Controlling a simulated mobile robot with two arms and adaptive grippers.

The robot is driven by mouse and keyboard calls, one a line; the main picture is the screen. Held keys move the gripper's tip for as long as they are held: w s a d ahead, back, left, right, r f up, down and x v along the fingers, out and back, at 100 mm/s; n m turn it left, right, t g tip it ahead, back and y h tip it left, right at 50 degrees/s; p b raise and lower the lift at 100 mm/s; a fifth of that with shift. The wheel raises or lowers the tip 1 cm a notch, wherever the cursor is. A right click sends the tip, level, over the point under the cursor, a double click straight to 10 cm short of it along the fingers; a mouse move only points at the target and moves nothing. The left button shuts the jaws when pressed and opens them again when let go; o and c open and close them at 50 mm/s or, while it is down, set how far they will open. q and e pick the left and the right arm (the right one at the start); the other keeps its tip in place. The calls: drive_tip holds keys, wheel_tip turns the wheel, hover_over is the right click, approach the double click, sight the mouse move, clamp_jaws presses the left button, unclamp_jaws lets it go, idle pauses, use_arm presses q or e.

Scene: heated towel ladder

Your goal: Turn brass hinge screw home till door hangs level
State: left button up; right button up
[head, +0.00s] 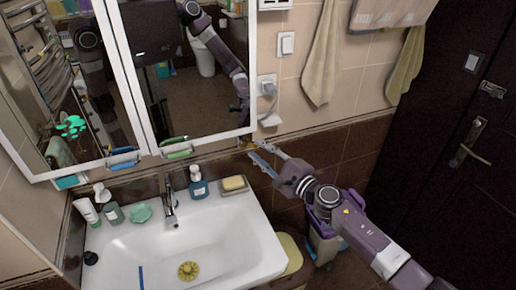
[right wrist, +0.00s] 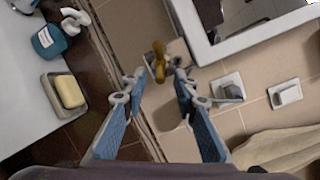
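The brass hinge screw (right wrist: 160,57), with wing-like lobes, shows in the right wrist view beside the corner of the white-framed mirror door (right wrist: 262,41). In the head view the screw is a small yellowish spot (head: 246,143) below the lower right corner of the mirror door (head: 205,141), partly hidden by the fingers. My right gripper (head: 252,151) is open, its fingertips near the screw. In the right wrist view my right gripper (right wrist: 160,88) has its blue-padded fingers spread either side of the screw's line, with nothing between the tips. My left gripper is not in view.
Below is a white sink (head: 225,244) with a tap (head: 169,202), a soap dish (head: 233,185) and a blue bottle (head: 198,184). A wall socket (right wrist: 227,89), a switch (right wrist: 285,94) and a towel (right wrist: 285,150) lie to the right. The mirrors reflect my arm.

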drive_tip(key=shift+w+a, duration=0.3)
drive_tip(key=shift+w, duration=0.1)
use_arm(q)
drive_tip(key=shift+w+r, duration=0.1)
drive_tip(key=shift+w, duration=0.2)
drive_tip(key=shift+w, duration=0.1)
use_arm(e)
clamp_jaws()
use_arm(q)
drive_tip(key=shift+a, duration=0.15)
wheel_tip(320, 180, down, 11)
drive_tip(key=b, duration=1)
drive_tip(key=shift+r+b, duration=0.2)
drive_tip(key=shift+b, duration=0.1)
use_arm(e)
drive_tip(key=shift+s+a+f+m+t, duration=0.1)
drive_tip(key=shift+f+m+t, duration=0.2)
drive_tip(key=shift+m, duration=0.95)
drive_tip(key=shift+a+f+m+t, duration=0.15)
drive_tip(key=shift+m+t, duration=0.3)
drive_tip(key=shift+m, duration=0.75)
drive_tip(key=shift+s+a+f+m+t, duration=0.1)
drive_tip(key=shift+f+m+t, duration=0.2)
drive_tip(key=shift+m, duration=0.95)
